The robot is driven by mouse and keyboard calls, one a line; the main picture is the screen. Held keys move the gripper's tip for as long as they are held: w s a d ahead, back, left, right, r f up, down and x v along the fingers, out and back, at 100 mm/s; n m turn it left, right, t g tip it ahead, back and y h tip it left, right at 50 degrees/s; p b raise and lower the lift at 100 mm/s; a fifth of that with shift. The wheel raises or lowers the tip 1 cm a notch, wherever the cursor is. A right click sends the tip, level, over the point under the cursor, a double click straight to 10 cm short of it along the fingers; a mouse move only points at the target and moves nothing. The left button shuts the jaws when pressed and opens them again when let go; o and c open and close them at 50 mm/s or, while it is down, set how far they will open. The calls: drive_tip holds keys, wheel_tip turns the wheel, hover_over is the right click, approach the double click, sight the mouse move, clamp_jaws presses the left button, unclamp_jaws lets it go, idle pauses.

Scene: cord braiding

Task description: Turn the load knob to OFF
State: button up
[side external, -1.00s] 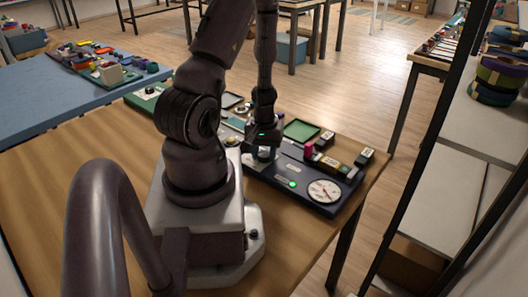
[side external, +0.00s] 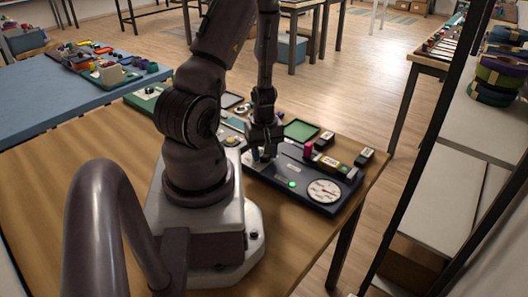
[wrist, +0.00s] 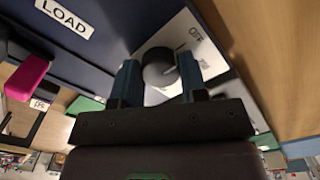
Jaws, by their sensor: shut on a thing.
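The load knob (wrist: 158,68) is dark and round and sits on a pale plate (wrist: 217,62) marked OFF (wrist: 195,33) in the wrist view. My gripper (wrist: 160,76) has one blue-grey finger on each side of the knob and is shut on it. The knob's exact pointing direction is hard to read. A LOAD label (wrist: 64,16) is on the dark blue panel beside the plate. In the side view my gripper (side external: 264,152) is low over the panel (side external: 318,208), and the knob is hidden there.
A round white gauge (side external: 324,190) and a lit green lamp (side external: 292,184) are on the panel's near part. A magenta part (side external: 308,148), also in the wrist view (wrist: 27,78), stands near the gripper. A green tray (side external: 301,130) lies behind. Bare wooden table (side external: 95,165) is at left.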

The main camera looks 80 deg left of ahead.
idle(0.3)
drive_tip(key=o, duration=0.9)
wheel_tip(320, 180, up, 13)
drive_tip(key=shift+r, duration=0.1)
wheel_tip(320, 180, up, 7)
drive_tip(key=shift+f, duration=0.1)
idle(0.6)
idle(0.4)
